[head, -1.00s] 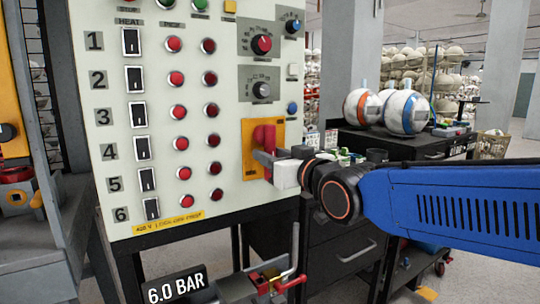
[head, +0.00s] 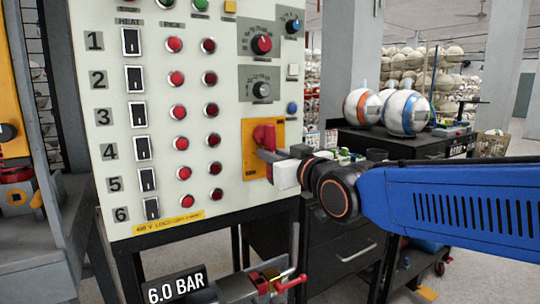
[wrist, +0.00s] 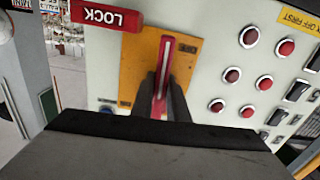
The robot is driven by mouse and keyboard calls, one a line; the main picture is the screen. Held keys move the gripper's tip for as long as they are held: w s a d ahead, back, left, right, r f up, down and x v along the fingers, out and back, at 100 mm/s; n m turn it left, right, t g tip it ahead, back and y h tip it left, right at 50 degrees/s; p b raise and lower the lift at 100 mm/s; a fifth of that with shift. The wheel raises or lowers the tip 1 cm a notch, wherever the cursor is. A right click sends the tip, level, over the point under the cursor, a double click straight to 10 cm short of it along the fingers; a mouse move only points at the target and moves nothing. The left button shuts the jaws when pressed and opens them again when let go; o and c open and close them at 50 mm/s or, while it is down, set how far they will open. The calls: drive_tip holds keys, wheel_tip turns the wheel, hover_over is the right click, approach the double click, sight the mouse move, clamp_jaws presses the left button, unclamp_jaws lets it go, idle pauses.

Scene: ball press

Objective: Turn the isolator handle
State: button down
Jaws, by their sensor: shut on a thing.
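The isolator handle (head: 264,137) is red and sits on a yellow plate (head: 250,164) at the lower right of the pale control panel. In the wrist view the red handle (wrist: 162,77) stands between my fingers, with a pale line along it, on the yellow plate (wrist: 133,73). My gripper (head: 262,156) reaches it from the right and is shut on it; the fingers (wrist: 162,98) touch both sides of the handle. Part of the handle is hidden behind the fingers.
The panel (head: 225,130) carries rows of red buttons, switches numbered 1 to 6 and knobs. A red lever (head: 291,283) and a "6.0 BAR" sign (head: 175,284) are below it. Two balls (head: 406,112) rest on a dark cabinet behind my arm. A red LOCK label (wrist: 107,16) shows beside the plate.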

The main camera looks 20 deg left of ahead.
drive_tip(key=w+r+n, duration=0.1)
drive_tip(key=n, duration=0.3)
drive_tip(key=w+d+n, duration=0.1)
drive_tip(key=n, duration=0.4)
drive_tip(key=d+r+n, duration=0.1)
drive_tip(key=n, duration=0.3)
drive_tip(key=shift+w+d+r+n, duration=0.2)
drive_tip(key=shift+w+r+n, duration=0.15)
drive_tip(key=shift+w+n, duration=0.05)
drive_tip(key=shift+w+r+n, duration=0.1)
drive_tip(key=shift+r+n, duration=0.2)
drive_tip(key=shift+n, duration=0.55)
drive_tip(key=shift+r+n, duration=0.3)
drive_tip(key=shift+n, duration=0.55)
drive_tip(key=c, duration=1.7)
unclamp_jaws()
drive_tip(key=shift+r, duration=0.1)
drive_tip(key=shift+d, duration=0.15)
drive_tip(key=v, duration=1.7)
drive_tip(key=shift+d, duration=0.15)
